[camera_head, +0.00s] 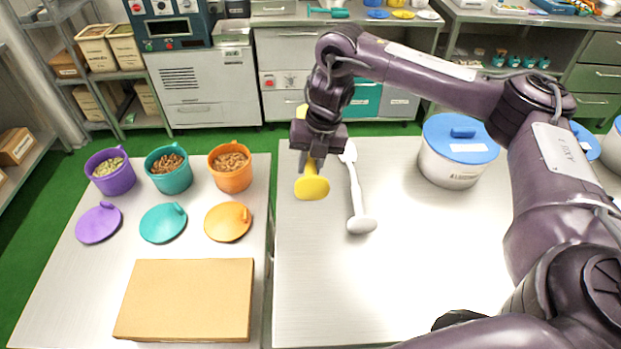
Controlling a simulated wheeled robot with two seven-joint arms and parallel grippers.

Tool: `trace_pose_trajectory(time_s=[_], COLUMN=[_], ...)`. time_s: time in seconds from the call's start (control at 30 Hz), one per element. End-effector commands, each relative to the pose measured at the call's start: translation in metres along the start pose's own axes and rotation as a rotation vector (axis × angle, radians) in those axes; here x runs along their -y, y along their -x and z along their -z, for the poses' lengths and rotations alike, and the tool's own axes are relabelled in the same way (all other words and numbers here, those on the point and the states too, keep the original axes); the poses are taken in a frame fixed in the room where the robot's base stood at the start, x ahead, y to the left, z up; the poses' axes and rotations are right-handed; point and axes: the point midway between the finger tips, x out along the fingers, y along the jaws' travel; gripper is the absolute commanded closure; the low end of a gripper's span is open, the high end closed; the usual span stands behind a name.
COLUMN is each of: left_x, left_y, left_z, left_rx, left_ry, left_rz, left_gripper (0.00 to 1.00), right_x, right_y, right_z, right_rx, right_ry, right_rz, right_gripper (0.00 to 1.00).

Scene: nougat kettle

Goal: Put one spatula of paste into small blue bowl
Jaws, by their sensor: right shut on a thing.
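My right gripper (311,163) points down over the right-hand table and is shut on a yellow spatula (312,187). The spatula's broad yellow end hangs below the fingers, and another yellow part shows above them, behind the wrist. A white spatula (356,195) lies on the table just right of the gripper. A white bucket (449,170) with a blue lid (460,138) stands further right; its contents are hidden. I cannot pick out a small blue bowl with certainty. My left gripper is not in view.
Purple (112,177), teal (170,174) and orange (232,172) containers stand on the left table, with lids in front. A tan board (186,299) lies nearer. The right table's front (340,295) is clear. Small coloured dishes or lids (403,14) sit on the back counter.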

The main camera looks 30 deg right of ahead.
Motion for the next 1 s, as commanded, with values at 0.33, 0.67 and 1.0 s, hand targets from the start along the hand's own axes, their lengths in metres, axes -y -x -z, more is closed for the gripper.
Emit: trace_pose_trajectory(time_s=[0.33,0.67,1.0], left_x=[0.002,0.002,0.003], left_y=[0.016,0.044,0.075], left_z=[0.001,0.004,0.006], left_rx=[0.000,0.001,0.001], left_ry=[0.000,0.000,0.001], left_rz=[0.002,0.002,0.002], left_gripper=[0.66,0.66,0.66], right_x=[-0.011,-0.017,-0.022], right_y=[0.054,0.084,0.109], right_z=[0.000,0.000,0.000], right_rx=[0.002,-0.001,0.000], right_ry=[0.000,-0.001,-0.001], right_rz=[0.000,0.000,0.000], right_gripper=[1.00,1.00,1.00])
